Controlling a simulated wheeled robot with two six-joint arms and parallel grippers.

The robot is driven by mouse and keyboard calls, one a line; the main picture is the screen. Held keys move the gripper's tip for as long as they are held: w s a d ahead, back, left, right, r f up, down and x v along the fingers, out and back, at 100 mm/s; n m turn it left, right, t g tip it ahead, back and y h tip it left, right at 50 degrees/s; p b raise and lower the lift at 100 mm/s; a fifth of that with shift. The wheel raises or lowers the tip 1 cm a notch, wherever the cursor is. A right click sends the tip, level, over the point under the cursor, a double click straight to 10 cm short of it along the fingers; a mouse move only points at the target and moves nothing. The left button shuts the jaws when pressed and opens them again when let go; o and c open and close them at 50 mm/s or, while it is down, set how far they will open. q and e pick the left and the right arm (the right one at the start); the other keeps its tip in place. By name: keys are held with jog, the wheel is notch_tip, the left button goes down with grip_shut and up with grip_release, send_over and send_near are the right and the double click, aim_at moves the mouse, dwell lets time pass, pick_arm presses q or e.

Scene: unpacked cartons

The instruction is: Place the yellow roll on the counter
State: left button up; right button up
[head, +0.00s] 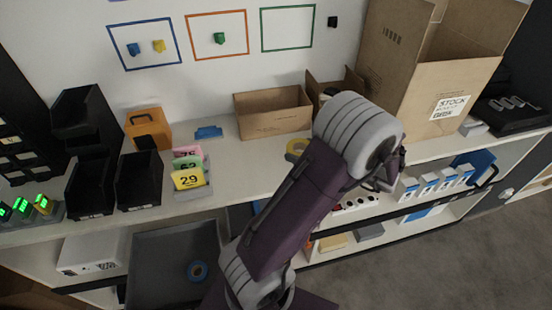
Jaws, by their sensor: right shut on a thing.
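My left gripper is not in view.
Open cartons (273,112) and a tall stock carton (426,60) stand at the back. Black bins (138,181) and numbered cards (188,178) are at left. White-and-blue boxes (428,184) stand at right.

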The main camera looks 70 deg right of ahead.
send_over(279, 165)
notch_tip(279, 165, down, 5)
jog(key=shift+d+f+b, duration=0.1)
jog(key=shift+b, duration=0.25)
jog(key=shift+w, duration=0.1)
notch_tip(279, 165, down, 4)
jog(key=shift+f+b, duration=0.1)
jog(key=shift+b, duration=0.2)
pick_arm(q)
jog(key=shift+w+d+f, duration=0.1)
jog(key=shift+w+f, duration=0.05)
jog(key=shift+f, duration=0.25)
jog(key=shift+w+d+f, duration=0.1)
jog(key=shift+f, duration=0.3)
pick_arm(e)
jog(key=o, duration=1.4)
jog(key=shift+f, duration=0.1)
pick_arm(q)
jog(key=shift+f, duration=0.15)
